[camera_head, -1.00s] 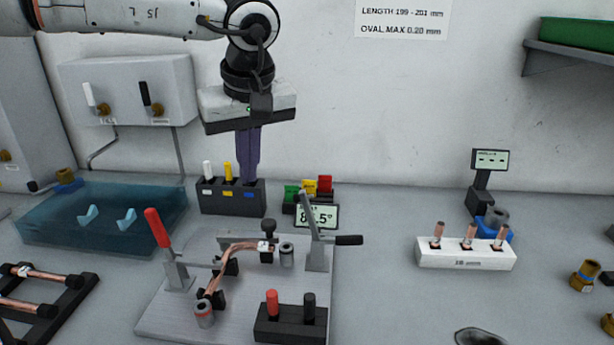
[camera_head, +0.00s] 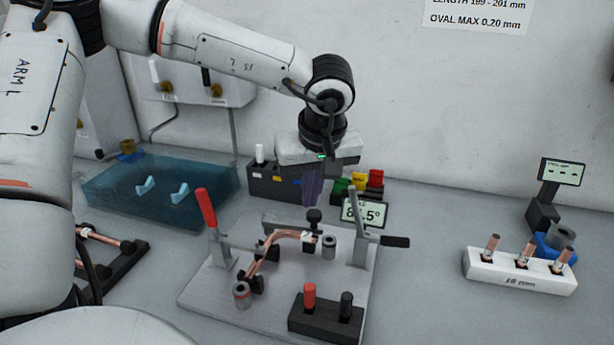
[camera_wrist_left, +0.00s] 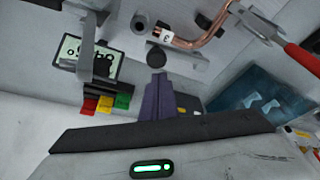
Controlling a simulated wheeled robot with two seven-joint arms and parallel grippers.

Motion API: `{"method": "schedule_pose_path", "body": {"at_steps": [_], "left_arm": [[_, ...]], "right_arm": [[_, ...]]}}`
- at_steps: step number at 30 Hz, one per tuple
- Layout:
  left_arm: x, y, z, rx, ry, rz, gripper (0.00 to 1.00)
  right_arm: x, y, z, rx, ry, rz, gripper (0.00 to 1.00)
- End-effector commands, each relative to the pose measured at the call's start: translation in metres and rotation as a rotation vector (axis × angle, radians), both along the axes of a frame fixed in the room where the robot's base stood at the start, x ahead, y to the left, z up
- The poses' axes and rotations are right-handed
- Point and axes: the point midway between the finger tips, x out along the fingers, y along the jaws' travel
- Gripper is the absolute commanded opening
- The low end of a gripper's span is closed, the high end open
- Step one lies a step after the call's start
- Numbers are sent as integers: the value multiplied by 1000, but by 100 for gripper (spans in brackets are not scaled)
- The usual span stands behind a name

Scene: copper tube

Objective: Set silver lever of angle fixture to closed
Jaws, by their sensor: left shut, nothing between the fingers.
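The angle fixture (camera_head: 213,290) is a grey plate holding a bent copper tube (camera_head: 268,255). At its right side stands the silver lever (camera_head: 357,220), its silver arm pointing up and a black grip (camera_head: 395,241) sticking out right. In the left wrist view the silver lever (camera_wrist_left: 86,45) is at upper left, in front of the display. My left gripper (camera_head: 310,202) has purple fingers, shut and empty. It hangs pointing down, behind and left of the lever, above a black knob (camera_head: 314,216), apart from the lever. My right gripper is out of view.
A red-handled lever (camera_head: 206,208) stands at the fixture's left. An angle display (camera_head: 365,214) and coloured blocks (camera_head: 358,181) are behind the silver lever. A black block with red and black pegs (camera_head: 325,316) is in front. A white tube rack (camera_head: 520,272) stands right, with clear table between.

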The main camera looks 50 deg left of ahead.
Motion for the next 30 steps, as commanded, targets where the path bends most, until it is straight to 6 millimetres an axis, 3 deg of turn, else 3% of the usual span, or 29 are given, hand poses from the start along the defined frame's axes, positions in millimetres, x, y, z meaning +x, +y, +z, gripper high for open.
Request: {"method": "schedule_pose_path", "body": {"at_steps": [14,21,30], "left_arm": [[-4,-6,-1,0,0,-3,0],[-16,-17,-4,0,-1,-116,0],[-19,-20,-4,-5,7,-132,0]], "right_arm": [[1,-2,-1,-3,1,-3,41],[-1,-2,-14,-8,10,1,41],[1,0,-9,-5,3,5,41]]}}
